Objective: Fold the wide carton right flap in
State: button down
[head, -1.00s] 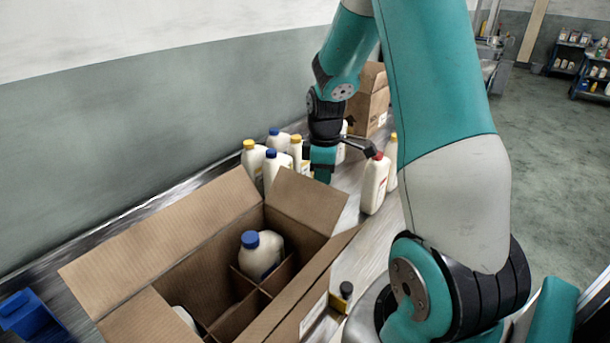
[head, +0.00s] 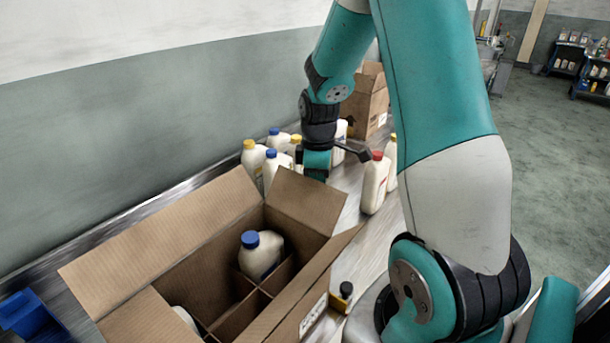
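The wide carton (head: 200,262) stands open in the lower left of the head view. Its long flap on the wall side (head: 150,250) leans outward. The flap at its far right end (head: 308,200) stands up, tilted outward. A flap at the near left end (head: 150,318) also shows, folded out. Inside are dividers and a white bottle with a blue cap (head: 261,255); part of another white bottle (head: 186,318) shows. My gripper (head: 316,172) points down just beyond the far right flap, apparently empty. Whether it touches the flap and how its fingers stand cannot be told.
Several white bottles (head: 254,160) stand behind my gripper. A red-capped bottle (head: 374,184) stands to its right. Another carton (head: 368,100) is farther back. A small dark-capped bottle (head: 344,296) is by the carton's right side. A blue bin (head: 28,318) is at lower left.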

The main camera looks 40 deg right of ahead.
jog(key=s+a, duration=0.2)
jog(key=a, duration=1.3)
jog(key=shift+s+f, duration=0.1)
jog(key=shift+f, duration=0.05)
notch_tip(320, 180, up, 8)
jog(key=p, duration=0.8)
dwell(0.5)
jog(key=shift+a, duration=0.1)
